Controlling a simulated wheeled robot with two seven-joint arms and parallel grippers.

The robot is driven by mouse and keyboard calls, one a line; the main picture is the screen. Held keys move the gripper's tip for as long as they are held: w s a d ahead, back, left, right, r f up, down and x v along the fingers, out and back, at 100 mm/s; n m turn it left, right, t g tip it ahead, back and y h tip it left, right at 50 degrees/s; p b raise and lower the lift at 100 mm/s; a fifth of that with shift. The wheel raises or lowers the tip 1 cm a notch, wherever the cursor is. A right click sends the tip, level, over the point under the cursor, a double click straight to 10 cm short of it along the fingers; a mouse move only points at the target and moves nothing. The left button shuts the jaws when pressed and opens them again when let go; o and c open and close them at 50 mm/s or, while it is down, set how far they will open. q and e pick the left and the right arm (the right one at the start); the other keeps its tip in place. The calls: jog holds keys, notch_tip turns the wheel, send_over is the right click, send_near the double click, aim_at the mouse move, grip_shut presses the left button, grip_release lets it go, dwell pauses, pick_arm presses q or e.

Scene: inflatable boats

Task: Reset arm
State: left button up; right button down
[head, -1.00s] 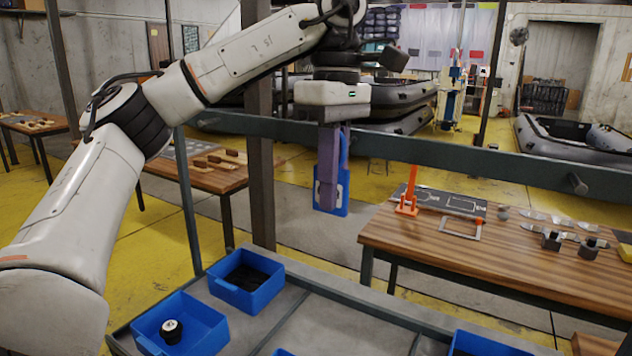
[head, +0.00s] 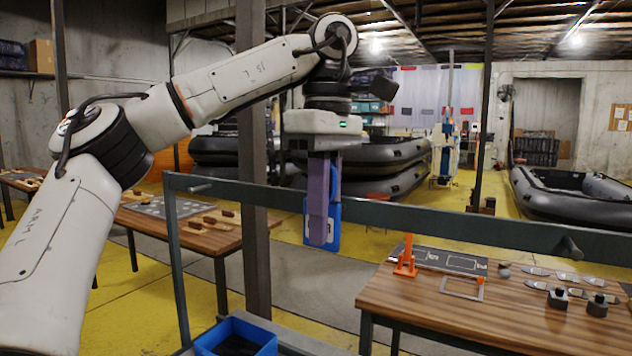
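My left arm comes in from the left, bends at the top and points its gripper (head: 322,225) downward in the middle of the head view. The gripper hangs in front of the dark horizontal rail. Purple and blue parts show at its fingers, close together; whether they are fingers or something held, and whether they are open or shut, I cannot tell. My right arm and gripper are not in view.
A dark metal rail (head: 420,216) and post (head: 252,160) frame the rack, with a blue bin (head: 236,338) below. A wooden table (head: 400,302) with tools stands at right. Another table (head: 190,236) stands left. Grey inflatable boats (head: 570,205) lie behind.

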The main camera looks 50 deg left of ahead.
pick_arm(q)
jog(key=shift+w+a+r, duration=0.1)
jog(key=shift+w+r, duration=0.2)
jog(key=shift+r, duration=0.25)
jog(key=shift+w+a+r, duration=0.1)
jog(key=shift+w+r, duration=0.15)
jog(key=shift+r, duration=0.25)
jog(key=shift+c, duration=0.2)
jog(key=shift+o, duration=0.3)
jog(key=r, duration=0.1)
jog(key=s+r, duration=0.1)
jog(key=shift+r, duration=0.3)
jog(key=shift+w+d+r, duration=0.1)
jog(key=shift+w+r, duration=0.05)
jog(key=shift+r, duration=0.05)
jog(key=shift+s+r, duration=0.1)
jog(key=shift+s, duration=0.25)
